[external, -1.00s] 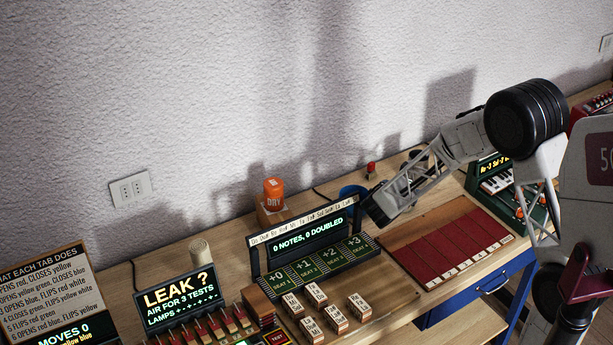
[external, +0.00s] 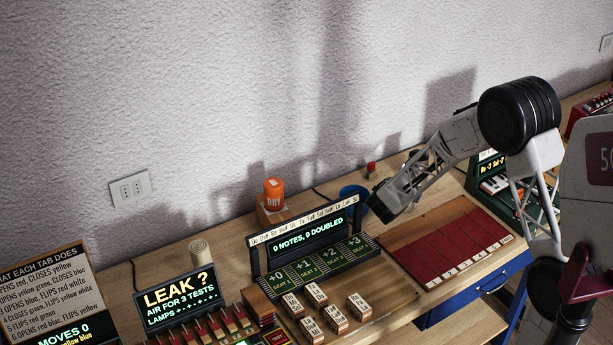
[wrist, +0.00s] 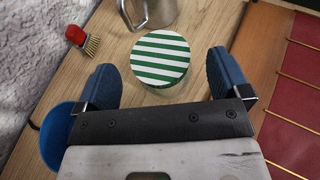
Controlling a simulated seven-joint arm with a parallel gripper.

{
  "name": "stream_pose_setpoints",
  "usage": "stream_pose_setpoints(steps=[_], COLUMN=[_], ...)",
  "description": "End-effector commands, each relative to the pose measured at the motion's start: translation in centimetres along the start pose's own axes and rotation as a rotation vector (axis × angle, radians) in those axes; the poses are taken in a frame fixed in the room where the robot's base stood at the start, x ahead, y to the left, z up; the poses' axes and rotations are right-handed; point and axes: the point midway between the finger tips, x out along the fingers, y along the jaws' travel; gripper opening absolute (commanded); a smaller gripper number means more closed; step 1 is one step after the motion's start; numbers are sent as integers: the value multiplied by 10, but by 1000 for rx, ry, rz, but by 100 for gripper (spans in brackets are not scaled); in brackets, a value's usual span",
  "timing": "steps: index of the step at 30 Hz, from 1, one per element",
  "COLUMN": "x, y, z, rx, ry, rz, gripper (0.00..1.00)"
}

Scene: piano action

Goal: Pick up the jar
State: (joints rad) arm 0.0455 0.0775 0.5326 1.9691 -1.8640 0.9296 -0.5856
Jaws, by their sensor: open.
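A jar with a green-and-white striped lid (wrist: 160,58) stands on the wooden bench in the wrist view. I see it mostly from above, with a little of its clear side below the lid. My gripper (wrist: 162,75) is open, with one blue-grey finger to the left of the jar and one to the right. Gaps show between the lid and both fingers, and nothing is held. In the external view my gripper (external: 381,207) is over the back of the bench, and I cannot make out the jar there.
A metal mug (wrist: 152,12) stands just beyond the jar. A red-handled brush (wrist: 82,38) lies at upper left. A blue cup (wrist: 57,138) is beside the left finger. A wood-framed red panel (external: 455,245) is to the right. An orange container (external: 273,194) stands near the wall.

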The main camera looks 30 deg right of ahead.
Motion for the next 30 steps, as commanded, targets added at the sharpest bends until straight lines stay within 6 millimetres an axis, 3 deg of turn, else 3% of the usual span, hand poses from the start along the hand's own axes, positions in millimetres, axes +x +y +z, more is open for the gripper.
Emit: stream_pose_setpoints(steps=[10,28,30], x=[32,34,34], y=[0,0,0], z=[-1,-1,-1], rx=[0,0,0], ry=[1,0,0], rz=[0,0,0], gripper=[95,95,87])
